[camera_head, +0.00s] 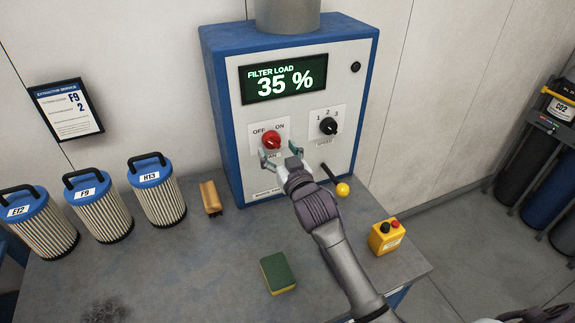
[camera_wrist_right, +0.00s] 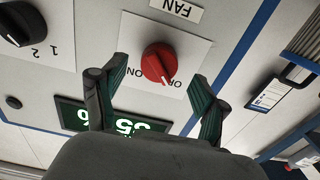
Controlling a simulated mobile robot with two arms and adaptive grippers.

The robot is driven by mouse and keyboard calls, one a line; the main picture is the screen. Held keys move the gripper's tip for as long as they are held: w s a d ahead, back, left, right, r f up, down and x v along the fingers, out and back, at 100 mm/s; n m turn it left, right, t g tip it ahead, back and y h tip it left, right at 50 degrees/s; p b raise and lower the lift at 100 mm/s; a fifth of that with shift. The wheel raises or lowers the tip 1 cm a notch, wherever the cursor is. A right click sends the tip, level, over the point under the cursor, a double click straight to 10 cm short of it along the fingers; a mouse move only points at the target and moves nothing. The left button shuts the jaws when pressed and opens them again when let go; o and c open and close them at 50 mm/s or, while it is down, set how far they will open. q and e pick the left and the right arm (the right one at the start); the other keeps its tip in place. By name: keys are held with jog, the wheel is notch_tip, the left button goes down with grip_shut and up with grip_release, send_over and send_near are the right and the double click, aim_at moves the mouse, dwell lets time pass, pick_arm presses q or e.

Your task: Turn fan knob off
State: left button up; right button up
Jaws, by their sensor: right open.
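The red fan knob (camera_head: 271,140) is on the front of the blue and white cabinet, below the OFF and ON labels. It also shows in the right wrist view (camera_wrist_right: 158,62), which is upside down. There, a white mark on the knob's edge lies toward the OFF label. My right gripper (camera_head: 281,152) is open in front of the knob. In the wrist view its two green-padded fingers (camera_wrist_right: 158,78) stand apart on either side of the knob, with visible gaps. I cannot tell whether they reach its depth. My left gripper is not in view.
The display (camera_head: 285,79) reads FILTER LOAD 35 %. A black speed knob (camera_head: 328,126) sits right of the fan knob. A yellow-ended lever (camera_head: 342,189) juts out below. Several filters, a brush (camera_head: 210,198), a sponge (camera_head: 278,273) and a yellow button box (camera_head: 387,237) stand on the bench.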

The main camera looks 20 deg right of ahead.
jog(key=s, duration=0.9)
jog(key=shift+s+d, duration=0.15)
